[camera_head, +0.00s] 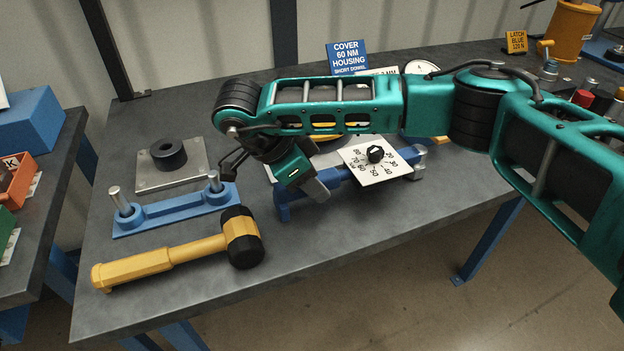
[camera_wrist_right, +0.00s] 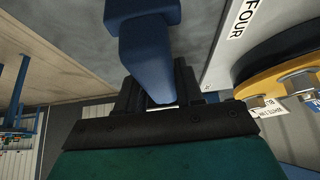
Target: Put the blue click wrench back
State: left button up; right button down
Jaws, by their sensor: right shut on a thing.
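The blue click wrench (camera_head: 337,177) is a long blue bar at the middle of the bench in the head view, slanting up to the right. My right gripper (camera_head: 312,188) is shut on it near its left end. In the right wrist view the blue wrench (camera_wrist_right: 150,62) runs up from between my dark right fingers (camera_wrist_right: 158,95). I cannot tell whether it touches the bench top. A blue stand (camera_head: 178,208) with two upright posts is left of the gripper, with no wrench on it. My left gripper is out of view.
A yellow and black mallet (camera_head: 172,256) lies at the front left. A white dial card (camera_head: 377,165) with a black knob overlaps the wrench. A blue sign (camera_head: 347,58) stands behind. The bench's front right is clear.

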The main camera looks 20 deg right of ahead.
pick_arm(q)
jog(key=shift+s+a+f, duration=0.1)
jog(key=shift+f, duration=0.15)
pick_arm(e)
jog(key=shift+f, duration=0.15)
jog(key=c, duration=0.9)
grip_release()
jog(key=shift+c, duration=0.2)
jog(key=o, duration=0.3)
jog(key=shift+f, duration=0.1)
jog(key=shift+a, duration=0.1)
jog(key=v, duration=1.2)
jog(key=shift+p, duration=0.4)
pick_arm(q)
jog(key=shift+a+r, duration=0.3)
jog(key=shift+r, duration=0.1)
pick_arm(e)
jog(key=shift+a+r, duration=0.15)
jog(key=shift+r, duration=0.3)
